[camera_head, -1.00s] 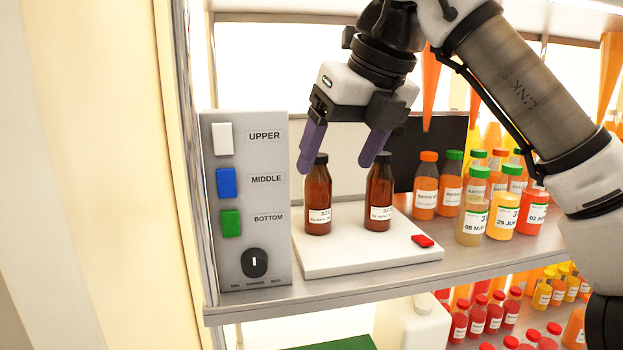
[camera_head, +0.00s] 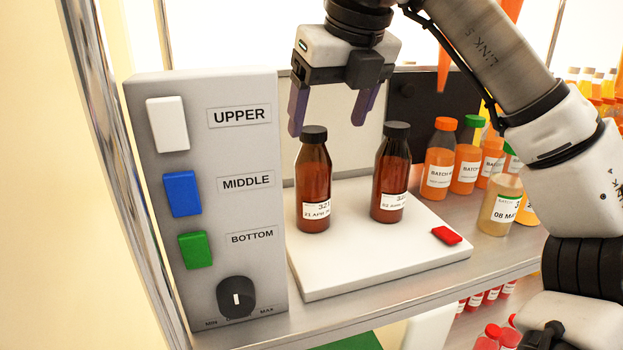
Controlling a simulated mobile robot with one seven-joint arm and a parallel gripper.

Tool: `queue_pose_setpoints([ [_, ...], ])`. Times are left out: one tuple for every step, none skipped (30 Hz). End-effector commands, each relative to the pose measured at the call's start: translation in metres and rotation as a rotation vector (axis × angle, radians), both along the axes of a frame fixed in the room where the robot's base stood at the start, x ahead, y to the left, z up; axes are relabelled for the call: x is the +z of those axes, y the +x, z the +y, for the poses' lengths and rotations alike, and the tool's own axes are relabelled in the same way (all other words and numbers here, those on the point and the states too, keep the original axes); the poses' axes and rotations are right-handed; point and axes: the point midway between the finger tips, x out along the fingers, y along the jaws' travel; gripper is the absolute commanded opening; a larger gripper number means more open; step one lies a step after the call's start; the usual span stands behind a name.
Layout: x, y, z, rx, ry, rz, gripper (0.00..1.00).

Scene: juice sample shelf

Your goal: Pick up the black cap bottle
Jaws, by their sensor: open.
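Two brown bottles with black caps stand upright on a white board (camera_head: 350,266). The left black cap bottle (camera_head: 314,185) and the right black cap bottle (camera_head: 391,178) each carry a white label. My gripper (camera_head: 326,128) is open and empty, pointing down, with purple fingers. In the picture its left finger ends just above and left of the left bottle's cap, and its right finger ends between the two bottles. It appears to be behind or above the bottles; the exact depth is hard to tell.
A grey control panel (camera_head: 205,200) with coloured switches and a knob stands at the left. Orange juice bottles (camera_head: 438,160) and a pale bottle (camera_head: 499,206) stand at the right, with a dark panel (camera_head: 418,105) behind.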

Motion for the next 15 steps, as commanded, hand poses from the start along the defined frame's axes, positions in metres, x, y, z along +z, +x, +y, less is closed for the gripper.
queue_pose_setpoints([
  [-0.007,0.003,0.002,0.003,0.001,0.002,0.77],
  [-0.011,0.004,0.003,0.003,0.002,0.001,0.77],
  [-0.016,0.006,0.003,0.002,0.001,0.002,0.77],
  [-0.019,0.007,0.004,0.001,0.0,0.001,0.77],
  [-0.022,0.008,0.004,0.0,0.001,0.0,0.77],
  [-0.025,0.009,0.005,0.0,0.001,0.0,0.77],
  [-0.027,0.01,0.006,0.0,0.0,0.0,0.77],
  [-0.029,0.011,0.006,0.0,0.001,0.0,0.77],
  [-0.03,0.011,0.007,0.0,0.001,0.0,0.77],
  [-0.032,0.012,0.007,0.0,0.001,0.0,0.77],
  [-0.033,0.012,0.008,0.001,0.002,0.001,0.77],
  [-0.036,0.014,0.009,0.002,0.001,0.001,0.77],
  [-0.039,0.015,0.01,0.002,0.001,0.001,0.77],
  [-0.042,0.015,0.011,0.004,0.001,0.002,0.77],
  [-0.046,0.017,0.013,0.003,0.001,0.002,0.77],
])
